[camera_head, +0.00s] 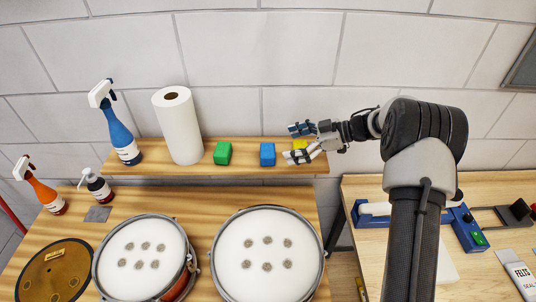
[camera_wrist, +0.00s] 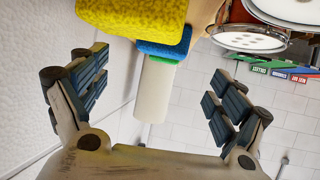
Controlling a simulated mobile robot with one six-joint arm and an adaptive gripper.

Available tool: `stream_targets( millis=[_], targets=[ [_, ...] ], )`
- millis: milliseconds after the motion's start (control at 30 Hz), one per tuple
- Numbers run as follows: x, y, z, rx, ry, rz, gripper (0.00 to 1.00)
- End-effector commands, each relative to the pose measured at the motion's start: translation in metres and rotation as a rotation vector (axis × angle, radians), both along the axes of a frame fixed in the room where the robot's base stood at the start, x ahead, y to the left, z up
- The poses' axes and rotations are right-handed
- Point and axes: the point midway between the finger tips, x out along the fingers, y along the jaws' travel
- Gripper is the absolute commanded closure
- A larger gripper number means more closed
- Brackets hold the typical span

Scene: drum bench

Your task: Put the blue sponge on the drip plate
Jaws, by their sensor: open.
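The blue sponge (camera_head: 267,154) stands on the raised wooden shelf, between a green sponge (camera_head: 222,153) and a yellow sponge (camera_head: 300,144). My gripper (camera_head: 297,142) is open at the shelf's right end, beside the yellow sponge and partly hiding it, with its fingers pointing left. In the wrist view my gripper (camera_wrist: 155,92) has nothing between its fingers. The yellow sponge (camera_wrist: 130,18) is close at the top there, with the blue sponge (camera_wrist: 160,50) beyond it. A small flat grey plate (camera_head: 97,213), seemingly the drip plate, lies on the lower bench, lower left.
A paper towel roll (camera_head: 178,125) and a blue spray bottle (camera_head: 120,132) stand on the shelf (camera_head: 245,171). An orange spray bottle (camera_head: 47,190) and a dark bottle (camera_head: 97,186) stand near the plate. Drums (camera_head: 267,230) fill the bench front. The white tiled wall is close behind.

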Motion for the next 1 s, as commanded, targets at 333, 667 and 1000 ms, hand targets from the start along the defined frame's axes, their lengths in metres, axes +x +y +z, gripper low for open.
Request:
stream_targets(
  millis=[333, 667, 1000],
  targets=[
    [0.006, 0.033, -0.016, 0.001, -0.001, -0.001, 0.10],
    [0.009, 0.068, -0.036, 0.000, 0.000, 0.001, 0.10],
    [0.012, 0.077, -0.041, 0.000, -0.002, -0.001, 0.12]
  ],
)
